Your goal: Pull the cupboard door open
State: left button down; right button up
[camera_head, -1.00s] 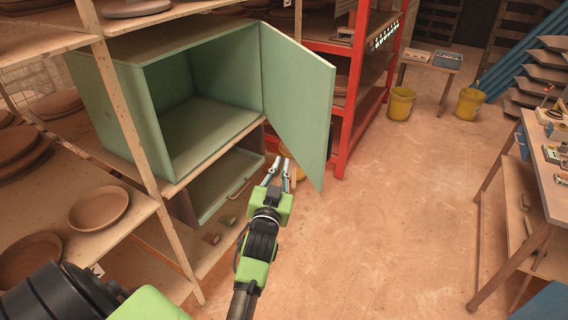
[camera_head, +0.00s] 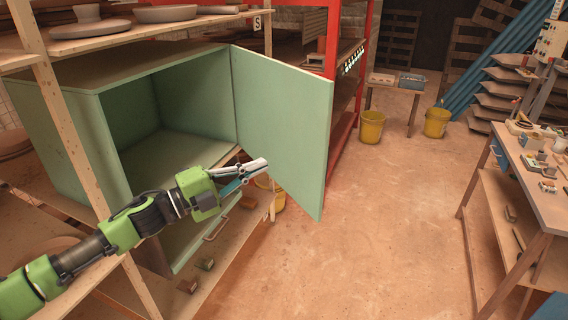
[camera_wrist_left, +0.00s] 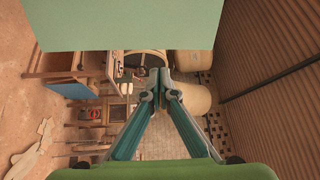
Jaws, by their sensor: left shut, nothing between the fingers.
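The green cupboard (camera_head: 52,108) stands on the wooden shelf at the left, and its inside shows empty where I can see it. Its door (camera_head: 283,125) stands wide open, swung out to the right on its hinge. My left gripper (camera_head: 262,164) is shut and empty, in front of the door's lower part near the hinge side; I cannot tell whether it touches. In the left wrist view, the gripper (camera_wrist_left: 159,76) shows closed fingertips, with a pale green panel (camera_wrist_left: 125,25) across the top. My right gripper is out of view.
A red rack (camera_head: 345,125) stands behind the door. Yellow buckets (camera_head: 371,127) stand on the floor beyond. A workbench (camera_head: 536,189) is at the right. The middle floor is clear.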

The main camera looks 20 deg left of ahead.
pick_arm(q)
jog(key=w+d+f+m+g+p, duration=0.1)
jog(key=w+d+m+p, duration=0.1)
jog(key=w+d+p, duration=0.4)
jog(key=w+d, duration=0.1)
jog(key=w, duration=0.2)
jog(key=shift+f+g, duration=0.4)
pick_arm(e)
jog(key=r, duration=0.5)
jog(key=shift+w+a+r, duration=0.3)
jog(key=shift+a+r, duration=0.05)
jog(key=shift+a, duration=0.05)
pick_arm(q)
jog(key=shift+w, duration=0.1)
jog(key=shift+w+d, duration=0.1)
